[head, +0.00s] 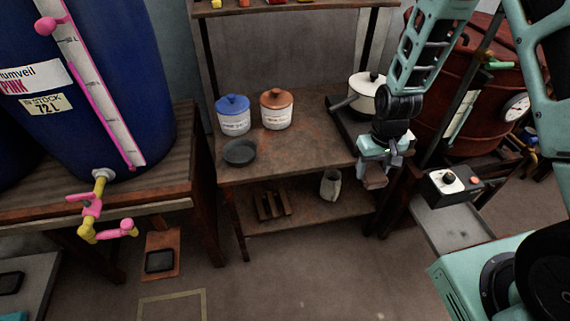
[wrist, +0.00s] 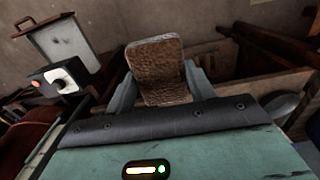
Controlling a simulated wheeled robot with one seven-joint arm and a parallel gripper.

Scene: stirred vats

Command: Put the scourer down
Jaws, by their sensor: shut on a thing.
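The scourer (wrist: 155,60) is a brown, rough-textured pad. In the wrist view it stands up between the two fingers of my gripper (wrist: 160,82), which is shut on it. In the head view my gripper (head: 375,163) hangs by the right front corner of the wooden bench (head: 300,150), with the scourer (head: 374,179) just below the fingers. The scourer appears held clear of any surface. Its lower part is hidden by the gripper in the wrist view.
The bench holds a blue-lidded jar (head: 233,115), an orange-lidded jar (head: 277,109), a dark dish (head: 239,152) and a white pot (head: 367,97). Its lower shelf holds a wooden rack (head: 272,205) and a grey mug (head: 330,185). A control box (head: 450,186) is right. Bench front-middle is clear.

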